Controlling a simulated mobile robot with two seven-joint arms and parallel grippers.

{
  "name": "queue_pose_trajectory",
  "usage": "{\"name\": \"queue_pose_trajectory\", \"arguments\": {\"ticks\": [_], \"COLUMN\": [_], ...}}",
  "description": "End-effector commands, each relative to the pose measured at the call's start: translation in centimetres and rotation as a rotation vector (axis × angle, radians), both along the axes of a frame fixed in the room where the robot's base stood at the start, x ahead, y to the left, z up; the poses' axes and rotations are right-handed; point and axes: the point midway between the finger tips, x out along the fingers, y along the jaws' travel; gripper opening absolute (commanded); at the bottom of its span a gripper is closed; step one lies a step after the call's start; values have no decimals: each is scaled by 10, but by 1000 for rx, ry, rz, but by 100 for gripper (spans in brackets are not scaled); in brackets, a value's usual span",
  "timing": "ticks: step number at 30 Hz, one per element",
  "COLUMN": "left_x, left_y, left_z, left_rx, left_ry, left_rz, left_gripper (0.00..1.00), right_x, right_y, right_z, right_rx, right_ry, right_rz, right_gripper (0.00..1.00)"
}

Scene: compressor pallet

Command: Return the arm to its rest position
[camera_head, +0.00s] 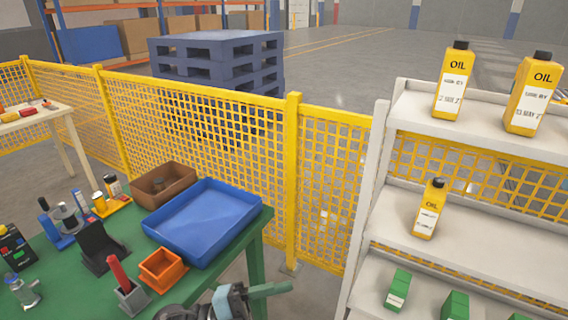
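At the bottom centre, a dark and grey-blue object with a green bar (268,290) is cut off by the picture's lower edge. The green worktable (150,248) fills the lower left. The grey shelf rack (475,210) stands at the right.
The table holds a blue tray (203,222), a brown bin (163,182), an orange bin (162,268) and several small items. Yellow oil bottles (429,210) and green boxes (397,290) stand on the rack. A yellow mesh fence (200,125) runs behind; blue pallets (217,60) are stacked beyond.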

Motion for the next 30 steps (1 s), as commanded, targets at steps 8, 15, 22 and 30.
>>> {"name": "queue_pose_trajectory", "arguments": {"ticks": [8, 15, 22, 30], "left_x": [5, -24, -109, -206], "left_y": [44, 106, 162, 194], "left_z": [-40, -123, -215, -271], "left_rx": [-242, -288, -210, -92], "left_ry": [382, 774, 1186, 1508], "left_rz": [430, 810, 1122, 1301], "left_gripper": [58, 58, 58, 58], "right_x": [11, 19, 25, 29], "right_y": [-2, -3, -3, -3], "right_z": [12, 21, 29, 33], "right_rx": [-5, -6, -6, -6], "right_ry": [-31, -51, -71, -82], "right_rz": [4, 4, 4, 3], "right_gripper": [76, 76, 76, 76]}}
